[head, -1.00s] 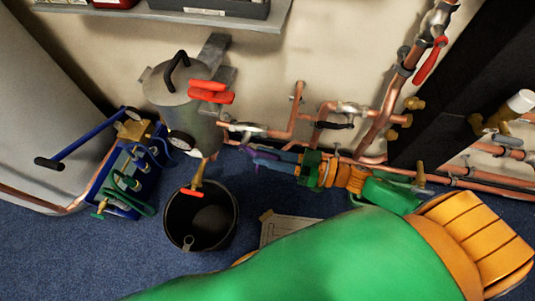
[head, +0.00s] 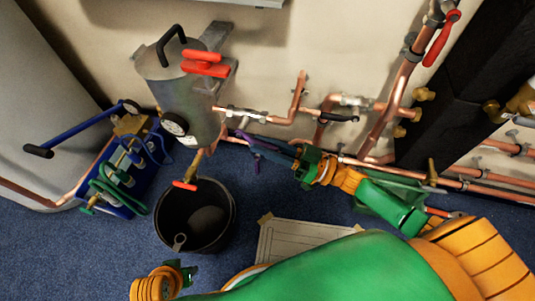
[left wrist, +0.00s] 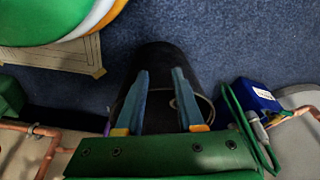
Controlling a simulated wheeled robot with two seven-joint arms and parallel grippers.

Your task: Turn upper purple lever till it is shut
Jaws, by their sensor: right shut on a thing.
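A purple lever (head: 248,141) shows low on the copper pipework, left of my right gripper's fingers. A purple piece also shows just below the fingers, and I cannot tell whether it is the same lever. My right gripper (head: 268,146) reaches in from the right, its dark blue fingers closed at the purple lever and hiding part of it. My left gripper (left wrist: 160,76) is open and empty in the left wrist view, its two blue fingers apart above the black bucket (left wrist: 203,104). In the head view its green and orange wrist shows at the bottom left.
A grey metal tank (head: 181,95) with red handles stands above the black bucket (head: 161,213). A blue tool crate (head: 152,181) stands at left. A black-handled valve (head: 340,117) and copper pipes (head: 478,186) line the wall. A pale panel (head: 286,243) lies on the carpet.

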